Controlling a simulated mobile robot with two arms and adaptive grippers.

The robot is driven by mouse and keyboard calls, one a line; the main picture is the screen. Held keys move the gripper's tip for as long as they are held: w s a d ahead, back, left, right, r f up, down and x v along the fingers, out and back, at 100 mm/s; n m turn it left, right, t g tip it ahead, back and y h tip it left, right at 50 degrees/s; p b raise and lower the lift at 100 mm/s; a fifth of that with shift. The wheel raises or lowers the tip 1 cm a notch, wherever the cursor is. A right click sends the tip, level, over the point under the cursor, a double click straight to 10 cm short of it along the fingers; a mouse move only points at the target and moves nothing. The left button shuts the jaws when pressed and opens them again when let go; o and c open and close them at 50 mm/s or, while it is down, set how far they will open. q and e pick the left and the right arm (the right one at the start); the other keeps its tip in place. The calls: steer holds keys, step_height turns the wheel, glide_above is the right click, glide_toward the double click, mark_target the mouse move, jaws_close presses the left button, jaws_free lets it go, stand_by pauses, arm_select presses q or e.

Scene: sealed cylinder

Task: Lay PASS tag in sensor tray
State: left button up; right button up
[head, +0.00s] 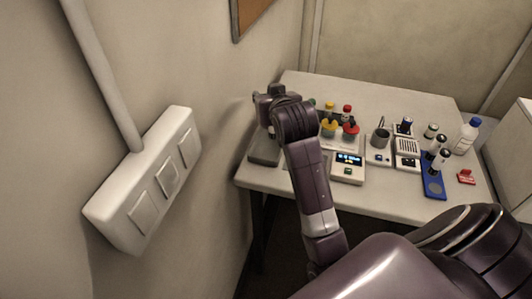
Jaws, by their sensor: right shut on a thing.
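My right gripper (272,98) is at the end of the dark arm that reaches to the left end of the table. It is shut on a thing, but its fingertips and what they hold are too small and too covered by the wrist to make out. A grey, low tray-like piece (263,152) lies just below it at the table's left edge, partly behind my arm; I cannot tell for sure that it is the sensor tray. I cannot make out the PASS tag. My left gripper is not in view.
On the white table (390,203) stand a device with a lit display (347,160), red- and yellow-topped items behind it, a grey cup (381,138), a blue holder (433,185), a small red piece (466,177) and a blue-capped bottle (467,136). A wall closes the left side.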

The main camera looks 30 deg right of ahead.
mark_target(266, 152)
steer(key=shift+d+r+m, duration=0.1)
steer(key=shift+r+m, duration=0.2)
steer(key=shift+d+f+h, duration=0.1)
steer(key=shift+h, duration=0.3)
step_height(266, 152, down, 20)
steer(key=shift+r+p, duration=0.15)
steer(key=shift+p, duration=0.45)
steer(key=o, duration=0.6)
steer(key=shift+c, duration=0.2)
steer(key=b+v, duration=0.1)
steer(key=v, duration=1.1)
steer(key=shift+r, duration=0.15)
